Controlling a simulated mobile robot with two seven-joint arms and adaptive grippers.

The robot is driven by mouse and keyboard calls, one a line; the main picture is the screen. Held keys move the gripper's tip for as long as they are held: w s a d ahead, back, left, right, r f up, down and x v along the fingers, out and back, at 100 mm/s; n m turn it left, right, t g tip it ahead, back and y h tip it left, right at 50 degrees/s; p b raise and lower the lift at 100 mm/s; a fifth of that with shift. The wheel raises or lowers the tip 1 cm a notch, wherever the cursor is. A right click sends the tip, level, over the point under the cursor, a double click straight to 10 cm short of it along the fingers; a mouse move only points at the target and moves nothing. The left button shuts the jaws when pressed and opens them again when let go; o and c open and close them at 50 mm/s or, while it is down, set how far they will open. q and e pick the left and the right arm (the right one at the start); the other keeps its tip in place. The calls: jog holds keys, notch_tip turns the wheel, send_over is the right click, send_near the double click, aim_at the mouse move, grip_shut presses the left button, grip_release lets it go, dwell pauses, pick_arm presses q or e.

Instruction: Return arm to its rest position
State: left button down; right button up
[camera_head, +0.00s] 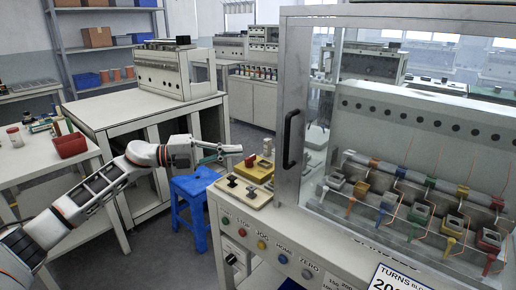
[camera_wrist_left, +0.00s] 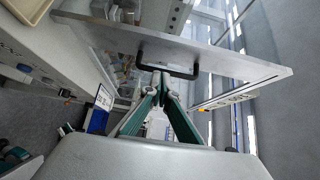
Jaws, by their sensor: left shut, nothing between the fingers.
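My left arm (camera_head: 95,188) comes in from the left in the head view, stretched out towards the machine. My left gripper (camera_head: 238,149) is shut and empty, just above and left of the tray with yellow parts. In the left wrist view, the shut fingers (camera_wrist_left: 160,80) meet at their tips, with the black door handle (camera_wrist_left: 168,72) beyond them. Whether the fingers touch anything cannot be told from that view. My right gripper is in neither view.
A glass-fronted machine (camera_head: 390,150) with a black door handle (camera_head: 293,139) stands at the right. A small beige tray (camera_head: 238,193) sits on its front ledge. A blue stool (camera_head: 190,205) stands below the gripper. A white bench (camera_head: 35,160) with a red bin (camera_head: 70,145) is at the left.

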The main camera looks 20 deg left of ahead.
pick_arm(q)
jog(key=shift+s, duration=0.1)
jog(key=s+d+f+n+t+y+p, duration=0.1)
jog(key=s+d+f+n+t+y, duration=0.15)
jog(key=f+n, duration=0.4)
jog(key=s+d+f+n+t+y, duration=0.2)
jog(key=s+d+f+n, duration=0.15)
jog(key=f, duration=0.55)
jog(key=s+d+f+n+t+y+p, duration=0.1)
jog(key=s+d+f+n+t+y, duration=0.2)
jog(key=f+n, duration=0.4)
jog(key=s+d+f+n+g+y, duration=0.2)
jog(key=s+f+n+g, duration=0.1)
jog(key=s+f, duration=0.7)
jog(key=s+d+f+n+g+y, duration=0.3)
jog(key=s+f+n+g, duration=0.1)
jog(key=s+f, duration=0.6)
jog(key=s+n, duration=0.1)
jog(key=s, duration=0.1)
jog(key=shift+s+f+p, duration=0.35)
jog(key=shift+s, duration=0.05)
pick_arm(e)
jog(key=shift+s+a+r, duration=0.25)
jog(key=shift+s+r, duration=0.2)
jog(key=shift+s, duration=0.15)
pick_arm(q)
jog(key=shift+d, duration=0.1)
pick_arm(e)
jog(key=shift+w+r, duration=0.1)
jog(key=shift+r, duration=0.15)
